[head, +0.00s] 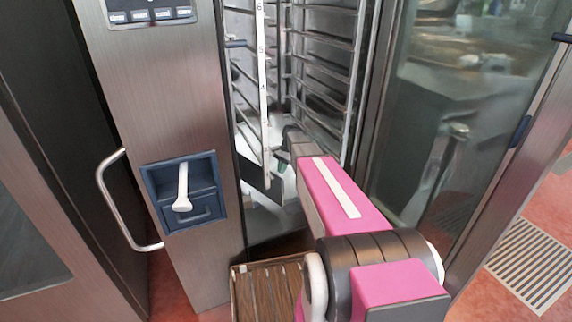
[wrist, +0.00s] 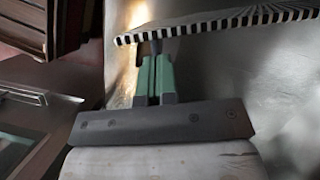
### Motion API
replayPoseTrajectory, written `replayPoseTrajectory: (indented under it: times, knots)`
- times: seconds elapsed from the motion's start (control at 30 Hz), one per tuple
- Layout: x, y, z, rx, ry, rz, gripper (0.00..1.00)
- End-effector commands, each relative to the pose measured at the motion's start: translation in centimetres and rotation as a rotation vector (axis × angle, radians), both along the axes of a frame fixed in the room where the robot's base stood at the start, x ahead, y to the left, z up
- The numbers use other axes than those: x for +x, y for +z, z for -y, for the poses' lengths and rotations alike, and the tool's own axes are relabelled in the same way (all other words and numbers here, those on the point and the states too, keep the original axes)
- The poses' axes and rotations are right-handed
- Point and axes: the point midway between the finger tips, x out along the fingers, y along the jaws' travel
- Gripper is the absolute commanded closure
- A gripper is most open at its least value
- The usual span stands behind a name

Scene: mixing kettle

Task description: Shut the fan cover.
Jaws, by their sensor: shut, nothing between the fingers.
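My gripper (wrist: 157,62) has two green fingers pressed together, with nothing between them. In the head view my pink arm reaches into the open oven chamber, and a small green part of my gripper (head: 283,166) shows there, mostly hidden by the arm. In the wrist view a slotted, black-and-white striped edge (wrist: 225,24), which looks like part of the fan cover, lies just beyond the fingertips. I cannot tell whether the fingertips touch it. The rest of the cover and its hinge are not clear in either view.
Wire racks (head: 322,65) and a pale upright rail (head: 262,75) stand inside the chamber. The glass oven door (head: 455,125) stands open at right. The steel front panel (head: 150,95) with a blue recessed handle (head: 187,190) stands close at left. A floor grate (head: 530,265) lies at far right.

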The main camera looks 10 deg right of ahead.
Motion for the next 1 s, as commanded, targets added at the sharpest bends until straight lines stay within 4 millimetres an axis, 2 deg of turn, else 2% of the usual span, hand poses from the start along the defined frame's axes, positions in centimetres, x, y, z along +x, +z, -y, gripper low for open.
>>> replayPoseTrajectory:
  times: [0.17, 0.53, 0.8, 1.0]
  knots:
    - [-0.6, 0.0, -0.8, 0.000, -0.001, 0.000, 1.00]
    - [-0.7, 0.0, -1.1, 0.000, -0.004, 0.000, 1.00]
    - [-3.1, 0.0, -4.3, -0.001, -0.092, 0.001, 1.00]
    - [-3.1, 0.0, -4.7, 0.000, -0.107, -0.001, 1.00]
